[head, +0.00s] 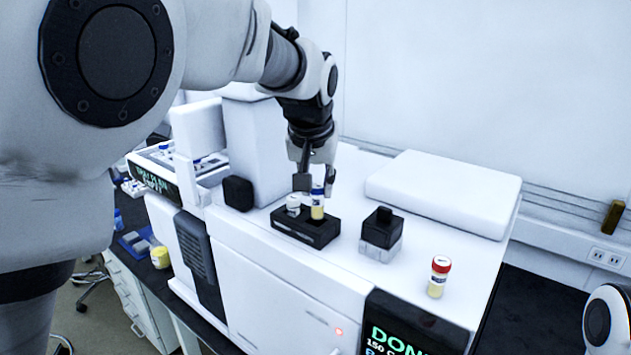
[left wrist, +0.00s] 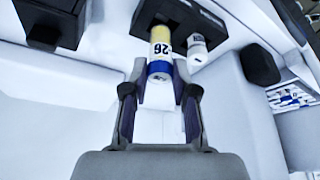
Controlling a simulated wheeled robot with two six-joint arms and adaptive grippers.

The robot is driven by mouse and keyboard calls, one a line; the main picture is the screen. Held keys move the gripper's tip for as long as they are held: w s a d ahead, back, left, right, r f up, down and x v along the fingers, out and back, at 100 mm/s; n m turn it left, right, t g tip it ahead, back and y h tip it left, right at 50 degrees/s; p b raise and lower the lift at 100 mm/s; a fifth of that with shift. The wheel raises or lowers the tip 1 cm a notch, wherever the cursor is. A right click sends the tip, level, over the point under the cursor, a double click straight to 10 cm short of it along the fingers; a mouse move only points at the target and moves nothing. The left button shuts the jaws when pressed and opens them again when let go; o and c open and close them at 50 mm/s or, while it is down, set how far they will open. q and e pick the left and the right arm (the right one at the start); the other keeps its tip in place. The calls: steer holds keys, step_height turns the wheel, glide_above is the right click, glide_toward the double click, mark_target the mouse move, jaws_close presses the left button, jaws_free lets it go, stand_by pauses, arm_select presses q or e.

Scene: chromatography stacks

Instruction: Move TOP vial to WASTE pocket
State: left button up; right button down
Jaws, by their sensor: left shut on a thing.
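A blue-capped vial (head: 317,209) with a yellow lower part stands upright at the right end of a black rack (head: 306,232). I cannot tell whether the vial's base is seated in the rack. A white-capped vial (head: 293,205) stands beside it in the rack. No WASTE marking is legible.
A red-capped vial (head: 438,277) stands on the white instrument top at the right. A black block on a pale base (head: 381,232) stands between it and the rack. A raised white lid (head: 443,190) lies behind. A small black box (head: 238,191) is left of the rack.

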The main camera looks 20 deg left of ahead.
arm_select(q)
steer(key=shift+w+f, duration=0.1)
steer(key=shift+w, duration=0.2)
steer(key=shift+s, duration=0.1)
steer(key=shift+s+a+r+p, duration=0.1)
steer(key=shift+s+r+p, duration=0.1)
steer(key=shift+p, duration=0.15)
steer(key=shift+f, duration=0.25)
steer(key=shift+f+b, duration=0.85)
steer(key=shift+f, duration=0.3)
steer(key=shift+f, duration=0.15)
